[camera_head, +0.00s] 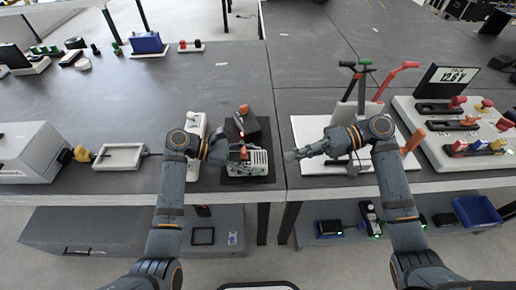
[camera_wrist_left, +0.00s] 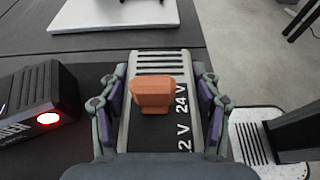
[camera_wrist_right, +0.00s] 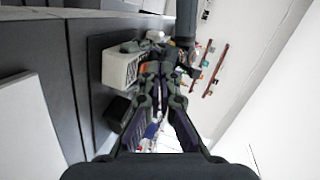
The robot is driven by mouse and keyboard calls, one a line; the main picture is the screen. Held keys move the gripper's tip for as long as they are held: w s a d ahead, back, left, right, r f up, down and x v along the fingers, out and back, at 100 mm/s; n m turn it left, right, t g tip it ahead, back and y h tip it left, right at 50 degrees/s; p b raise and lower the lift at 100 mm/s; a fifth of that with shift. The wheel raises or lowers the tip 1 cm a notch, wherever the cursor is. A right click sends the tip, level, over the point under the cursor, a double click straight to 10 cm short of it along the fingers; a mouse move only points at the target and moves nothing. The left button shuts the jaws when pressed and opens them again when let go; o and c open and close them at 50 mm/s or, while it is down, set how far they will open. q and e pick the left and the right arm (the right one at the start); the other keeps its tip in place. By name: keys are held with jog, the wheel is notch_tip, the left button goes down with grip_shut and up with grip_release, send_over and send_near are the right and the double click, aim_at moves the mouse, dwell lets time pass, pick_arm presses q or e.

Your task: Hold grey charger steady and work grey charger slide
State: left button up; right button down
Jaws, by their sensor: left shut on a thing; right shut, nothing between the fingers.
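The grey charger (camera_head: 258,166) lies on the dark pad at the bench's front edge, with an orange slide knob (camera_head: 243,153) on top. In the left wrist view, the knob (camera_wrist_left: 152,96) sits in a black slot, level with the "24 V" mark; a "2 V" mark shows lower down. My left gripper (camera_wrist_left: 163,98) is shut on the charger's body, one finger along each side. My right gripper (camera_head: 289,156) is shut and empty, to the right of the charger and apart from it. The right wrist view shows the charger's vented side (camera_wrist_right: 120,68) left of the right fingertips.
A black charger (camera_head: 247,124) with a red light stands just behind the grey one. A white board with upright levers (camera_head: 362,95) lies under my right arm. A meter panel (camera_head: 440,120) is at right, a grey box (camera_head: 30,150) and a white tray (camera_head: 120,156) at left.

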aim_at(258, 156)
pick_arm(q)
jog(key=shift+f, duration=0.25)
pick_arm(e)
jog(key=w+d+m+t, duration=0.2)
jog(key=w+d+m, duration=0.1)
jog(key=w+d, duration=0.15)
pick_arm(q)
jog(key=shift+r, duration=0.1)
pick_arm(e)
jog(key=x, duration=1.3)
jog(key=shift+w+a+r, duration=0.1)
jog(key=shift+w+a, duration=0.15)
jog(key=shift+a, duration=0.6)
